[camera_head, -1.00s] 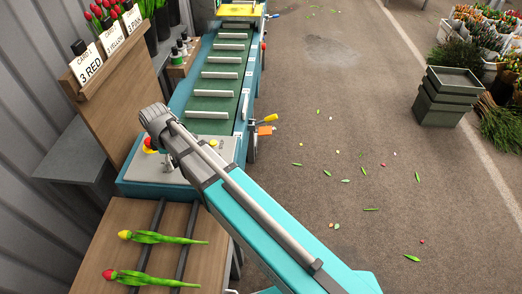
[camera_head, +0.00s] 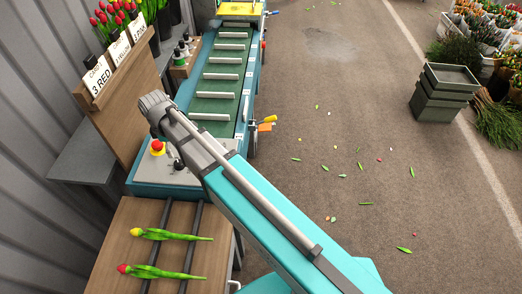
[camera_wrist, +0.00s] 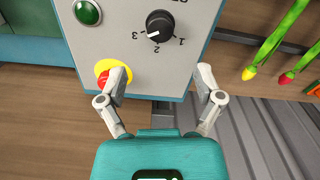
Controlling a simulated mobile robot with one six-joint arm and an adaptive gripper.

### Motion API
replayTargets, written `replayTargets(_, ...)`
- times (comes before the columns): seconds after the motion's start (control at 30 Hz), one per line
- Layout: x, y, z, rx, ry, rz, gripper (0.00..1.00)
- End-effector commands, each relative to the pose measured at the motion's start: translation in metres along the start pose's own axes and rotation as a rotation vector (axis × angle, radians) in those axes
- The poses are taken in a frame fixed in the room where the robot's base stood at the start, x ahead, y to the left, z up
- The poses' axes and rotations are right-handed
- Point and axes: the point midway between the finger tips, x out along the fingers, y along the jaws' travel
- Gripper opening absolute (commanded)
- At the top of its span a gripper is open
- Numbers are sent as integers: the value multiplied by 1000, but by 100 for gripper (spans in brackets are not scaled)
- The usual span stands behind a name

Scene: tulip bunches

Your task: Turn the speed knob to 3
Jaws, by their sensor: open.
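The speed knob (camera_wrist: 160,26) is black and round, on a light grey control panel (camera_wrist: 205,14) in the wrist view. The numbers 1, 2 and 3 stand around it, upside down in this view. A small white mark shows on the knob's lower side, but I cannot tell exactly which number it points at. My gripper (camera_wrist: 161,74) is open and empty, its fingers spread below the knob in the picture and apart from it. In the head view the panel (camera_head: 186,177) is partly behind my arm, and the knob cannot be made out clearly.
A red stop button (camera_wrist: 104,79) on a yellow base is partly behind my left finger; it also shows in the head view (camera_head: 157,147). A green button (camera_wrist: 87,12) is on the panel. Tulips (camera_head: 160,234) lie on the wooden table. A green conveyor (camera_head: 222,84) runs behind.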

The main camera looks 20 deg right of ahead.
Motion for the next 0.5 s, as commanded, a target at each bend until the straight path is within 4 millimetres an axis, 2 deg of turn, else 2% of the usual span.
replayTargets(0.03, -9, 0, 0, 0, 0, 0, 85)
replayTargets(0.5, -45, 0, 0, 0, 0, 0, 85)
